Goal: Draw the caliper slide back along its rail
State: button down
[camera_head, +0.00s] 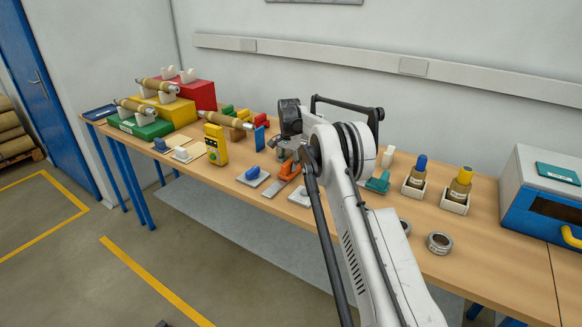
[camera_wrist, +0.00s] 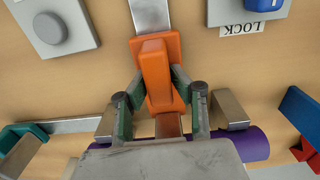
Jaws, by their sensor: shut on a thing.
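The caliper slide is an orange block (camera_wrist: 155,65) with a raised grip, seated on a flat metal rail (camera_wrist: 150,14). In the wrist view the bare rail runs out past the slide's far end, toward the top. My gripper (camera_wrist: 160,94) is shut on the slide's near part, with one finger on each side. In the head view the orange slide (camera_head: 288,170) sits at the middle of the bench, its bare rail (camera_head: 270,190) reaching toward the front edge. My gripper (camera_head: 288,150) is above its back end, and my arm partly covers this area.
A blue knob (camera_head: 252,173) on a plate lies left of the rail, a grey round button (camera_wrist: 50,28) right of it. A yellow meter (camera_head: 215,145) stands further left, a teal-based piece (camera_head: 378,182) right. A purple cylinder (camera_wrist: 232,143) lies behind my gripper.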

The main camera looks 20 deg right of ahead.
jog(key=shift+a, duration=0.15)
jog(key=shift+s+a+b, duration=0.55)
jog(key=shift+s+a, duration=0.5)
jog(key=shift+a, duration=0.25)
jog(key=shift+s+a+b, duration=0.5)
jog(key=shift+s+a, duration=0.5)
jog(key=shift+a, duration=0.35)
jog(key=shift+s+a+b, duration=0.55)
jog(key=shift+s+a, duration=0.5)
jog(key=shift+a, duration=0.25)
jog(key=c, duration=1.4)
grip_release()
jog(key=shift+r, duration=0.15)
